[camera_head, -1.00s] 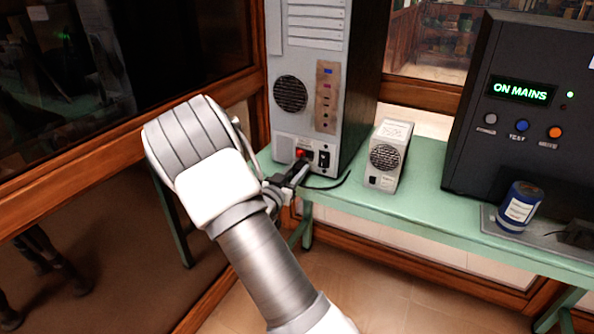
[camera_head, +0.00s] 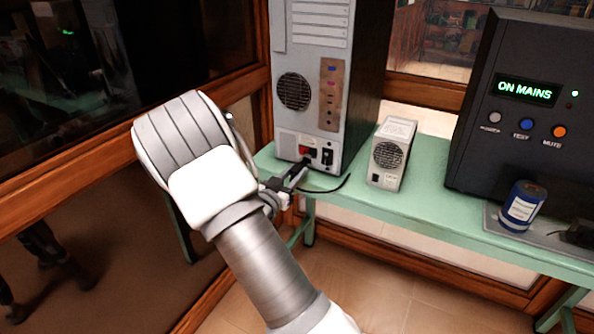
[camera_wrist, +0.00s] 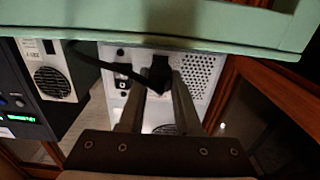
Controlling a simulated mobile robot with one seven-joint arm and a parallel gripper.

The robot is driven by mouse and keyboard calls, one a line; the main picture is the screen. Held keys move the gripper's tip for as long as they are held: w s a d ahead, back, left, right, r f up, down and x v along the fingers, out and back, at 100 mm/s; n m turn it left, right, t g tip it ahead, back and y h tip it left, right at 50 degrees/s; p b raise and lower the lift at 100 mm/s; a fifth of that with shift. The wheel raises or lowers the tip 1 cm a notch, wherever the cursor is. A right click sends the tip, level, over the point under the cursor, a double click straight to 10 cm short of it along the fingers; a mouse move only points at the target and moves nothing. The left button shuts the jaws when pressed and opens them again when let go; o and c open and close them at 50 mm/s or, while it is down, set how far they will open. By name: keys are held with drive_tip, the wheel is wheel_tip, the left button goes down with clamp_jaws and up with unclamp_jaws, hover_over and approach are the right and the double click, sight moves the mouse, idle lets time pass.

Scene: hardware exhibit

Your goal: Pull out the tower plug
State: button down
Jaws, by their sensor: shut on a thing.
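The grey tower (camera_head: 325,75) stands on the green bench, with a red part (camera_head: 305,150) and a black socket or switch (camera_head: 327,156) low on its facing panel. My gripper (camera_head: 300,172) is in front of that panel, low down. In the wrist view, which shows the scene upside down, my gripper (camera_wrist: 157,88) is shut on the black plug (camera_wrist: 159,68), held between the fingertips close to the tower's pale panel (camera_wrist: 197,72). A black cable (camera_wrist: 110,65) runs from the plug to the left. I cannot tell whether the plug's end is still inside its socket.
A small pale unit (camera_head: 391,155) stands right of the tower. Further right are a black box (camera_head: 520,100) reading "ON MAINS" and a blue can (camera_head: 521,207) on a grey mat. A wood-framed glass wall (camera_head: 60,180) is at left.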

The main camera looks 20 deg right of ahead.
drive_tip(key=c, duration=0.6)
unclamp_jaws()
drive_tip(key=p+v, duration=0.3)
drive_tip(key=v, duration=1.4)
drive_tip(key=shift+s, duration=0.2)
drive_tip(key=shift+w+a, duration=0.1)
drive_tip(key=shift+a, duration=0.05)
